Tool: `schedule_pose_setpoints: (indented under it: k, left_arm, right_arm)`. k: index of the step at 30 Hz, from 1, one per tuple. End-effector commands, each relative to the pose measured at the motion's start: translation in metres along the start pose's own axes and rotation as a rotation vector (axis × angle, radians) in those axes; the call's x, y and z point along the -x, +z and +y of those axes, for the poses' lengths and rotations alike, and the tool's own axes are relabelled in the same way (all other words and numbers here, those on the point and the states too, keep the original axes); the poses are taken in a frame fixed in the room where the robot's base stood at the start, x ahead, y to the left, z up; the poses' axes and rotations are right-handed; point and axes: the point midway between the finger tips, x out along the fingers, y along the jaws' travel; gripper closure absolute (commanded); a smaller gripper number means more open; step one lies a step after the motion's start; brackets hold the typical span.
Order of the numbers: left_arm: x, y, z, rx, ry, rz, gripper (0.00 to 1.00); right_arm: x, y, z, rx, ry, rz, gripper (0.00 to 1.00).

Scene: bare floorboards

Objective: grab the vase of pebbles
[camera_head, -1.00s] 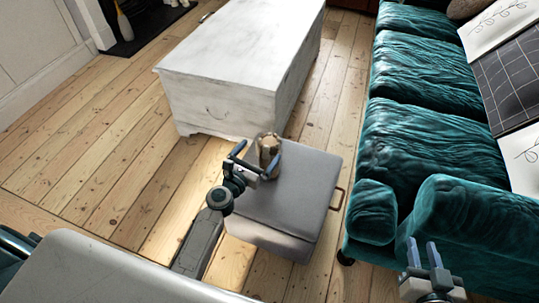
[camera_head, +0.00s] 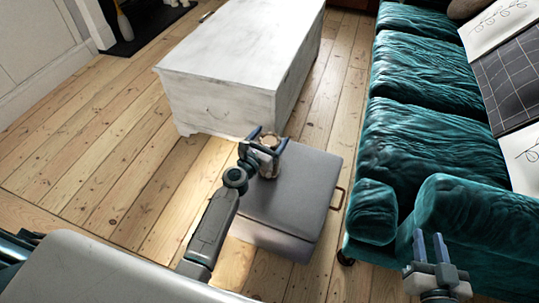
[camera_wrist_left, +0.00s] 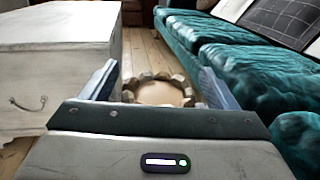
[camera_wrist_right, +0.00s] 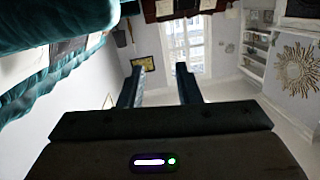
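The vase of pebbles (camera_head: 267,164) stands upright on a grey square ottoman (camera_head: 300,195) in the head view. In the left wrist view, the vase's round rim of tan stones (camera_wrist_left: 160,91) shows between the fingers. My left gripper (camera_head: 268,144) is open, with its two fingers on either side of the vase's upper part. I cannot tell whether either finger touches it. My right gripper (camera_head: 430,247) is open and empty, beside the teal sofa's near arm; its fingers point upward, and the right wrist view shows only the room between them (camera_wrist_right: 158,82).
A white chest (camera_head: 225,75) stands just behind the ottoman. A teal velvet sofa (camera_head: 425,130) fills the right side. The ottoman has a brown handle (camera_head: 338,198) on its right side. Bare floorboards (camera_head: 105,150) lie open at the left.

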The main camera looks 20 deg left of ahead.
Motion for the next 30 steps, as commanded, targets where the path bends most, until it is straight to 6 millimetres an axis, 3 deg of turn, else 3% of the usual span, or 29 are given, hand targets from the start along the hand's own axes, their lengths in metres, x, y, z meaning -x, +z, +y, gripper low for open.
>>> schedule_pose_setpoints:
  k: [1, 10, 22, 30]
  left_arm:
    - [0.0, 0.0, 0.0, 0.0, 0.0, 0.0, 0.29]
    - [0.0, 0.0, 0.0, -0.001, 0.0, 0.0, 0.88]
    - [-0.001, 0.006, 0.0, -0.001, 0.0, -0.006, 0.89]
    - [-0.001, 0.018, 0.0, -0.002, 0.0, -0.007, 0.89]
  right_arm:
    - [0.0, 0.0, 0.0, 0.0, 0.0, -0.001, 0.7]
    - [0.0, 0.0, 0.0, 0.0, 0.0, -0.001, 0.7]
    - [0.001, 0.002, 0.0, -0.003, -0.001, -0.019, 0.7]
    - [0.022, 0.048, -0.004, -0.035, -0.004, -0.265, 0.7]
